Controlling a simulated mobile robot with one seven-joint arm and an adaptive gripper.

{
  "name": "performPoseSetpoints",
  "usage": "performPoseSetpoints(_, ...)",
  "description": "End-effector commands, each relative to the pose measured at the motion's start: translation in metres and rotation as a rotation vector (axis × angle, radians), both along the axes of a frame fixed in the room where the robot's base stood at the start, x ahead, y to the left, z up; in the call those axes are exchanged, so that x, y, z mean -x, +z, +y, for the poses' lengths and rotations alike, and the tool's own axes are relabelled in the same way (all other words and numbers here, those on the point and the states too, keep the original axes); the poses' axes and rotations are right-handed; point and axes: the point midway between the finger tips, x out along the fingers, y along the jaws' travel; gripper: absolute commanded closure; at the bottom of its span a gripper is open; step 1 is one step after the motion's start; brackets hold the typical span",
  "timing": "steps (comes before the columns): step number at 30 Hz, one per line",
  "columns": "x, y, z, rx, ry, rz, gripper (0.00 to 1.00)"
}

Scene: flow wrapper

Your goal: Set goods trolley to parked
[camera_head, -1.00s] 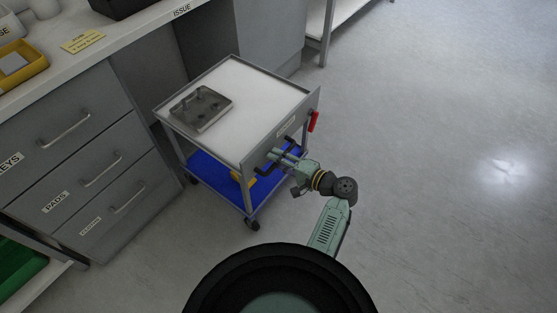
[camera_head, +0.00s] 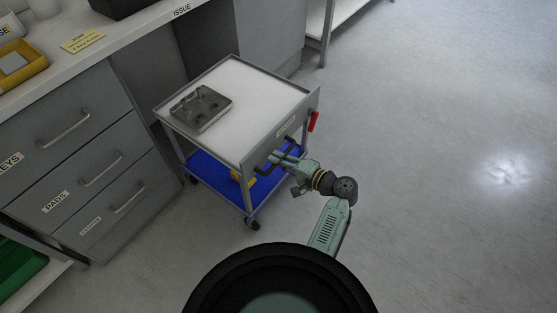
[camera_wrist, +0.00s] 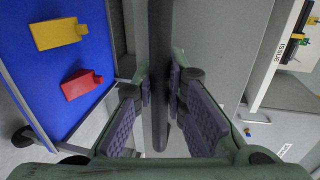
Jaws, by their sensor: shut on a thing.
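The goods trolley (camera_head: 262,96) stands beside the grey drawer unit in the head view, with a white top, grey frame, blue lower shelf (camera_head: 213,174) and castors. A dark handle bar runs along its near right side; it shows upright in the wrist view (camera_wrist: 160,60). My gripper (camera_head: 278,158) is at this handle in the head view. In the wrist view my gripper's purple pads (camera_wrist: 160,100) stand on either side of the bar, shut on it. A red lever or tag (camera_head: 314,122) sits at the trolley's right corner.
A grey metal tray (camera_head: 201,107) lies on the trolley top. Yellow (camera_wrist: 60,32) and red (camera_wrist: 82,84) pieces lie on the lower shelf. The drawer unit (camera_head: 75,140) and counter are at left. Floor at right (camera_head: 440,150) is clear.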

Motion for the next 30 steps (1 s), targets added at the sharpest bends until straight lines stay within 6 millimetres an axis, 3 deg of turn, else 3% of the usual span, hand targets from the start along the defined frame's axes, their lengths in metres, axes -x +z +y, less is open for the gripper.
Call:
performPoseSetpoints(8, -0.001, 0.000, 0.001, 0.000, 0.000, 0.000, 1.00)
performPoseSetpoints(14, -0.010, 0.000, 0.015, 0.000, 0.003, -0.002, 1.00)
performPoseSetpoints(20, -0.034, -0.001, 0.048, 0.000, 0.005, -0.003, 1.00)
performPoseSetpoints(30, -0.089, -0.002, 0.125, 0.001, 0.005, -0.004, 1.00)
